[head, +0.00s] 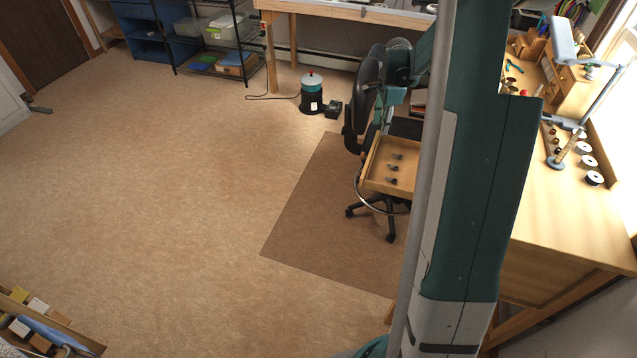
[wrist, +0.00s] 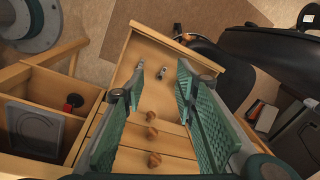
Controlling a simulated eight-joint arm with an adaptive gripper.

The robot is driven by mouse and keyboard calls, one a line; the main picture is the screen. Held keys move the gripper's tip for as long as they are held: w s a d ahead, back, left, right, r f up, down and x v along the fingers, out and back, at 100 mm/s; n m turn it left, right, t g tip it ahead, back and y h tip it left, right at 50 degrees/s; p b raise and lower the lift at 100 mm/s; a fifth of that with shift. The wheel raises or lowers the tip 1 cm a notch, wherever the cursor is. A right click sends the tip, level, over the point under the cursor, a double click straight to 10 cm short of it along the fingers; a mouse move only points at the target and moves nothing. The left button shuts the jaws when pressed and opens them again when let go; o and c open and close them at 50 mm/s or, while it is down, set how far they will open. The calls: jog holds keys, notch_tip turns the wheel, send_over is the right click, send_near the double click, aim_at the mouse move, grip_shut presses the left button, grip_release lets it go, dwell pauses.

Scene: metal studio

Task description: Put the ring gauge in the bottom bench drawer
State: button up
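A wooden drawer (head: 377,183) is pulled out above the brown mat; it also shows in the wrist view (wrist: 205,60). Above it, closed drawer fronts (wrist: 128,136) carry round wooden knobs. I cannot tell which piece, if any, is the ring gauge. My gripper (wrist: 160,80) is open, with its green pads apart, over the drawer. In the head view it is small and partly hidden.
A black swivel chair (head: 365,95) stands close beside the drawer. The workbench top (head: 565,205) at right holds a lamp and several spools. An open wooden compartment (wrist: 85,118) with a red-topped item lies left of my gripper.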

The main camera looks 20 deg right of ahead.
jog(key=s+a+r+n+t, duration=0.1)
jog(key=s+a+r+n, duration=0.45)
jog(key=a+r, duration=0.55)
jog(key=s+a+r+n+t, duration=0.2)
jog(key=s+a+r+n, duration=0.5)
jog(key=a, duration=0.7)
jog(key=s+a+r+n+t, duration=0.1)
jog(key=s+a+n+t, duration=0.2)
jog(key=s+a+n, duration=0.6)
jog(key=shift+s+a+y, duration=0.3)
jog(key=shift+s+a, duration=3.55)
jog(key=shift+s, duration=1.4)
jog(key=shift+n, duration=0.25)
